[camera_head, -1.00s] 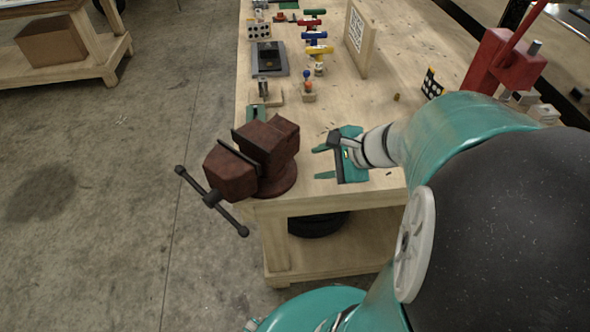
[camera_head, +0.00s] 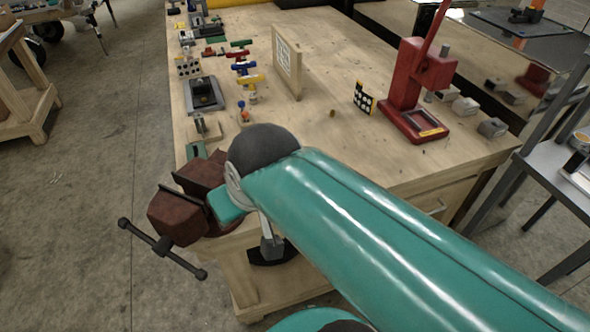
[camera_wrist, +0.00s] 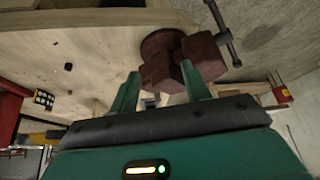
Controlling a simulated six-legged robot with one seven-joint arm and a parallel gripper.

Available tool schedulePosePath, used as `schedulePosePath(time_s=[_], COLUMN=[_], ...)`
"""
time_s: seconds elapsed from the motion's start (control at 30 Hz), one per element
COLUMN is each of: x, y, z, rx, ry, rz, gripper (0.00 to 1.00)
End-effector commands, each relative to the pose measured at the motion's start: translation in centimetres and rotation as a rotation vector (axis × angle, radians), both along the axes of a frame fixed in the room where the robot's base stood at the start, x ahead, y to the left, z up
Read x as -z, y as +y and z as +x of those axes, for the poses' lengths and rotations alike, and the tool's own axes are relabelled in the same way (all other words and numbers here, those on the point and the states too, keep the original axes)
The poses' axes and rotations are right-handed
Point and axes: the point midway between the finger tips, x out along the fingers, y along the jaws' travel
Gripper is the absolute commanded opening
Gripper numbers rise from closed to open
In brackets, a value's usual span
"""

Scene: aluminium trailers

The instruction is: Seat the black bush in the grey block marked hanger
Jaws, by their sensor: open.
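Several small grey blocks (camera_head: 491,127) stand at the right of the bench beside the red press; I cannot read a hanger mark on any. I cannot make out the black bush for sure. A tiny dark round piece (camera_head: 332,113) lies on the open bench top, too small to tell. My gripper (camera_wrist: 160,88) is open in the wrist view, its two teal fingers apart with nothing held between them. The brown vise shows beyond the fingers.
The red press (camera_head: 415,88) stands at the bench's right, with a dotted plate (camera_head: 364,97) beside it. The brown vise (camera_head: 182,212) is at the near left corner. An upright board (camera_head: 287,66) and coloured parts stand farther back.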

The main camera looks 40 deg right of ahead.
Motion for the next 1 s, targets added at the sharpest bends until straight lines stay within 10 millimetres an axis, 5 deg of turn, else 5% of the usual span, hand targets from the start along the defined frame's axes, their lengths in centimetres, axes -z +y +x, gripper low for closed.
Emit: schedulePosePath(time_s=[0.17,0.47,0.73,1.0], x=[-1.1,-1.8,0.5,4.6], y=[-2.6,-11.2,-21.8,-32.9], z=[3.0,10.1,14.5,15.3], rx=[0.144,0.502,0.819,1.107], ry=[0.063,0.204,0.316,0.399], rz=[0.005,0.052,0.144,0.265], gripper=[0.47,0.47,0.47,0.47])
